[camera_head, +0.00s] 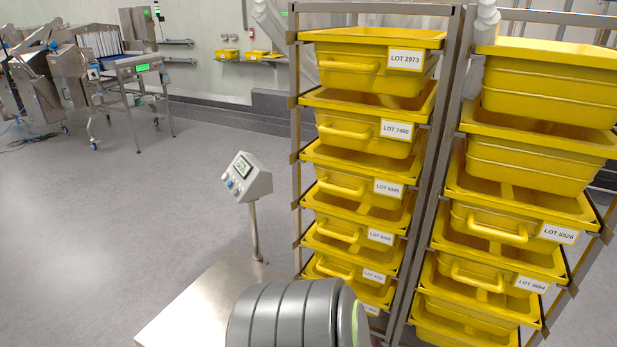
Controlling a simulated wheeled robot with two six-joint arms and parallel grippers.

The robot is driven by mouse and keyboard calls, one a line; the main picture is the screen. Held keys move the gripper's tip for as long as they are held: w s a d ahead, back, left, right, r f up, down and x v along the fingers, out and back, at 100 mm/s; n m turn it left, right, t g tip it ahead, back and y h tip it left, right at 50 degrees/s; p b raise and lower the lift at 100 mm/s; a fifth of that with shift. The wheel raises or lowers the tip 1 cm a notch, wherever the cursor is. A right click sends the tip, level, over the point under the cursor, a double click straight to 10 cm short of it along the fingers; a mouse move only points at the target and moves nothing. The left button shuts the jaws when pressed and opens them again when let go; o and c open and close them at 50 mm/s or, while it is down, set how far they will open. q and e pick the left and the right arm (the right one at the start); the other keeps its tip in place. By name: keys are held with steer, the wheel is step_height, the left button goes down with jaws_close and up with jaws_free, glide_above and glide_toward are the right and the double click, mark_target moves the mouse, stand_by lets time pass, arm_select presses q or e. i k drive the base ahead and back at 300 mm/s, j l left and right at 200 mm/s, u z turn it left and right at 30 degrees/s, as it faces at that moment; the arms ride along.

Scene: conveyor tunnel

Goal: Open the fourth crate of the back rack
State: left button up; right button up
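Two metal racks of yellow crates stand side by side, the left rack (297,120) and the right rack (425,225). I cannot tell which one is the back rack. In the left rack, the fourth crate from the top (336,231) sits in line with its neighbours. It has a bar handle and a white label too small to read surely. In the right rack, the fourth crate from the top (470,275) carries a handle and a label that seems to read LOT 8684. No crate is visibly pulled out. Neither gripper shows.
A ribbed grey part, probably my arm, fills the bottom middle, before the left rack's foot. A control box on a post (248,178) stands over a metal platform (190,310) left of the racks. A metal machine table (128,65) is far left. Open grey floor lies left.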

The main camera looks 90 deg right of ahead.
mark_target(536, 221)
steer(key=z, duration=3.7)
